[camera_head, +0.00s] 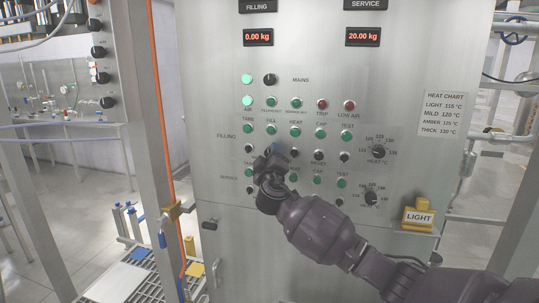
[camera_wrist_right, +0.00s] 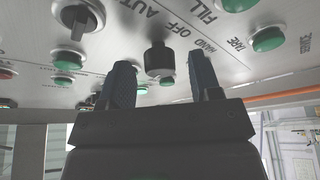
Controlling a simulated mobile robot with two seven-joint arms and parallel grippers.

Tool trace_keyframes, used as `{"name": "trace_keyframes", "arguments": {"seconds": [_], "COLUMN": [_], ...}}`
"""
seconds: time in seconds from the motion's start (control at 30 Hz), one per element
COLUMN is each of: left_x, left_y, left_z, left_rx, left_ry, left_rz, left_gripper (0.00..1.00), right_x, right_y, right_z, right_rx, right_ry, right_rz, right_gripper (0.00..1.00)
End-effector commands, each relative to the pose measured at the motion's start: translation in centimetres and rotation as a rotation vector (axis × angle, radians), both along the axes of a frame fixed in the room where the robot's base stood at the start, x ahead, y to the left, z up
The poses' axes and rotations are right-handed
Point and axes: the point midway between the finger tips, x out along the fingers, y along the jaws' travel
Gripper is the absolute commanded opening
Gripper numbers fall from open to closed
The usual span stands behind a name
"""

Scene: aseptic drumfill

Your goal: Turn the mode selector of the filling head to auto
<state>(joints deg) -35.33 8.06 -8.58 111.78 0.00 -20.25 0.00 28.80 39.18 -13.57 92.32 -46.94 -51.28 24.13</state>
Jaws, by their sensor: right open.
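The steel control panel (camera_head: 300,230) fills the middle of the head view, with its "FILLING" row of green buttons and black knobs. In the right wrist view a black knob (camera_wrist_right: 160,62) stands out from the panel beside the lettering "HAND", "OFF" and "AUTO". Which way it points cannot be told. My right gripper (camera_head: 268,158) is at the left part of the filling row and hides part of it. In the right wrist view the right gripper (camera_wrist_right: 162,84) is open, with one finger on each side of the knob and visible gaps between. My left gripper is not in view.
Green buttons (camera_head: 271,129) and a neighbouring black selector (camera_wrist_right: 78,20) lie close to the gripper. Heat dials (camera_head: 377,152) are to the right. A yellow "LIGHT" tag block (camera_head: 418,216) sits at lower right. A steel post with an orange hose (camera_head: 160,100) stands left.

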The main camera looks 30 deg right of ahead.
Motion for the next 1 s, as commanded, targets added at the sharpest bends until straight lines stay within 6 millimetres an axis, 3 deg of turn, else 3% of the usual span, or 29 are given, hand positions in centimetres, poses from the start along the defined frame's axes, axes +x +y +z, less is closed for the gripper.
{"name": "trace_keyframes", "arguments": {"seconds": [0.37, 0.7, 1.0], "left_x": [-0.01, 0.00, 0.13], "left_y": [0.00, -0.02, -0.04], "left_z": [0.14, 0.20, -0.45], "left_rx": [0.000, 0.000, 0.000], "left_ry": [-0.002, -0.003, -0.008], "left_rz": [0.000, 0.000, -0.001], "left_gripper": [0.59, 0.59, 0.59], "right_x": [0.35, 0.35, 0.34], "right_y": [-0.25, -0.24, -0.22], "right_z": [0.09, 0.08, -0.11], "right_rx": [0.000, 0.000, 0.018], "right_ry": [0.000, 0.000, -0.019], "right_rz": [0.000, -0.001, 0.000], "right_gripper": [0.58, 0.09, 0.09]}}
